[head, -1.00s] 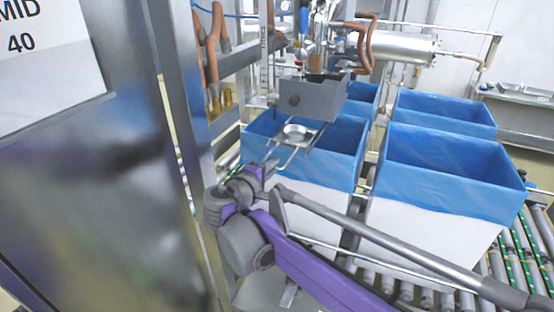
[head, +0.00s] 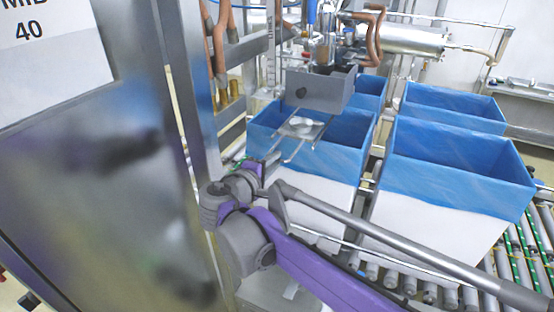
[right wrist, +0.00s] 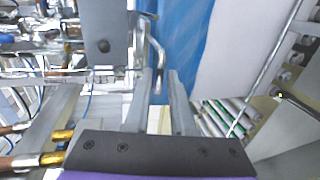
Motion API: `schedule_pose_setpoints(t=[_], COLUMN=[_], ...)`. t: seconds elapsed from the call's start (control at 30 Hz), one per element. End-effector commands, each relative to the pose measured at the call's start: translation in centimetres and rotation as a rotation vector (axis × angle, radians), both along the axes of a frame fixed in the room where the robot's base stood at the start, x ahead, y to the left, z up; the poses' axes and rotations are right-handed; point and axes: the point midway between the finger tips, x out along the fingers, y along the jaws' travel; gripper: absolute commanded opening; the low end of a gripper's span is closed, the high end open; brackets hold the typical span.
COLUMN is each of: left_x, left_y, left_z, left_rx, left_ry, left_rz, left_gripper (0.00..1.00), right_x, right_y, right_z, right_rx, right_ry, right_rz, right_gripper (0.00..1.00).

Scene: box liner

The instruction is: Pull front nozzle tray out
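The front nozzle tray (head: 303,127) is a small metal tray with a round dish on it and thin bent rods toward me. It sits under the grey nozzle housing (head: 320,90), over the front left box, in the head view. The right wrist view shows a bent metal rod (right wrist: 157,62) whose lower end lies near and between my fingertips. My right gripper (right wrist: 162,80) is open, with a clear gap between its fingers; in the head view its fingers are mostly hidden behind the wrist (head: 236,188). I cannot tell whether it touches the rod. My left gripper is out of view.
Blue-lined white boxes (head: 455,165) stand on a roller conveyor (head: 525,235) at right. A large metal cabinet (head: 100,170) with a paper label fills the left. Copper pipes (head: 225,45) and a steel post (head: 190,90) stand behind my right gripper.

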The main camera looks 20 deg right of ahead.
Motion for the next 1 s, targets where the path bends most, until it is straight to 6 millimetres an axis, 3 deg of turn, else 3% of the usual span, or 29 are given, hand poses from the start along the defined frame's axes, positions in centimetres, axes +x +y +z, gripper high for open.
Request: schedule_pose_setpoints(t=[0.2, 0.4, 1.0], left_x=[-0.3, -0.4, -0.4], left_y=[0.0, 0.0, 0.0], left_z=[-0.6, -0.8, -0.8], left_rx=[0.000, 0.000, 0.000], left_ry=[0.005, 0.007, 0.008], left_rz=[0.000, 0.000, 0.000], left_gripper=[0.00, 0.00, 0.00], right_x=[-2.9, -4.7, -5.3], right_y=[3.6, 5.7, 6.1], right_z=[0.9, 1.7, 1.8], right_rx=[0.000, 0.000, 0.004], right_ry=[0.002, 0.000, 0.002], right_rz=[0.007, 0.003, 0.000], right_gripper=[0.23, 0.23, 0.23])
